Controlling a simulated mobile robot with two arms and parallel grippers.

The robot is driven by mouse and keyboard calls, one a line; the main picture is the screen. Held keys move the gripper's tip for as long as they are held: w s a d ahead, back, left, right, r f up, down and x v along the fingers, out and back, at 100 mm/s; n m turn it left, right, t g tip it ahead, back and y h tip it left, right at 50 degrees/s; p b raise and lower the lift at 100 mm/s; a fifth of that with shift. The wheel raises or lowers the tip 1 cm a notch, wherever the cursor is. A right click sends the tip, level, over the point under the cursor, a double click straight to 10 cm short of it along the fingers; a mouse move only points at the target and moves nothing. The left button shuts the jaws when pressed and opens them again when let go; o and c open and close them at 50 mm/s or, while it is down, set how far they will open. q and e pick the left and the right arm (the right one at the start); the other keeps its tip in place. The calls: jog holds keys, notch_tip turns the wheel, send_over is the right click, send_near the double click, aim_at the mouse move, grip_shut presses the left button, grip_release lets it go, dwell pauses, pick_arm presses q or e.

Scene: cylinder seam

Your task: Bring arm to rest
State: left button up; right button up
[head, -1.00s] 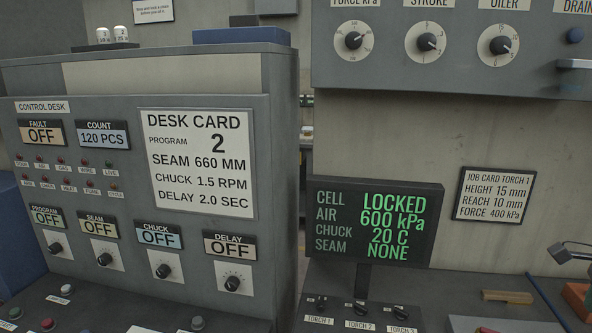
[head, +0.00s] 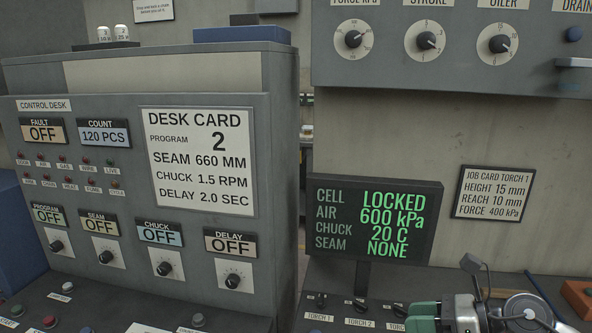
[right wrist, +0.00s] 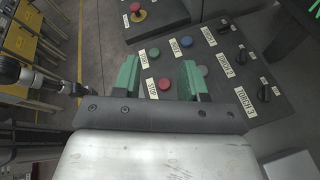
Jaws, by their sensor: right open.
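My right gripper (head: 424,314) shows at the lower right of the head view, its green fingers pointing left, close to the torch knobs below the display. In the right wrist view the two green fingers of the right gripper (right wrist: 158,78) are apart with nothing between them. Beyond them lies a dark panel with a red stop button (right wrist: 165,84) and other buttons. My left gripper does not show in the head view.
The control desk (head: 280,150) fills the left. A display (head: 325,245) reading CELL LOCKED stands beside the right arm. Torch knobs (right wrist: 264,93) line the panel in the wrist view. A red-brown block (head: 577,297) lies at the right edge. Yellow frames (right wrist: 35,45) stand at the wrist view's left.

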jog(key=a+r+m+t+y, duration=0.2)
jog(key=a+m+t+y, duration=0.1)
jog(key=a+m+t, duration=0.25)
jog(key=s+d+f+m+t+h, duration=0.15)
jog(key=s+f+m+h, duration=0.35)
jog(key=m, duration=0.6)
jog(key=d+f+m+h, duration=0.3)
jog(key=m+h, duration=0.3)
jog(key=m, duration=0.4)
jog(key=s+d+f+m+t+h, duration=0.1)
jog(key=s+d+f+m+h, duration=0.35)
jog(key=m, duration=0.65)
jog(key=s+a+f+m+g, duration=0.25)
jog(key=s+f+g, duration=0.25)
jog(key=s, duration=0.3)
jog(key=s+a+f+m+g, duration=0.2)
jog(key=s+f+m+g, duration=0.2)
jog(key=s, duration=0.3)
notch_tip(320, 180, down, 31)
jog(key=s+g+b, duration=0.2)
jog(key=b, duration=0.4)
jog(key=s+d+f+b, duration=0.1)
jog(key=s+f+b, duration=0.1)
jog(key=s+f, duration=0.6)
jog(key=s+d+f+g+b, duration=0.1)
jog(key=s+d+f+b, duration=0.1)
jog(key=s+f, duration=0.6)
notch_tip(320, 180, down, 5)
jog(key=shift+f+n, duration=0.15)
jog(key=shift+n, duration=0.15)
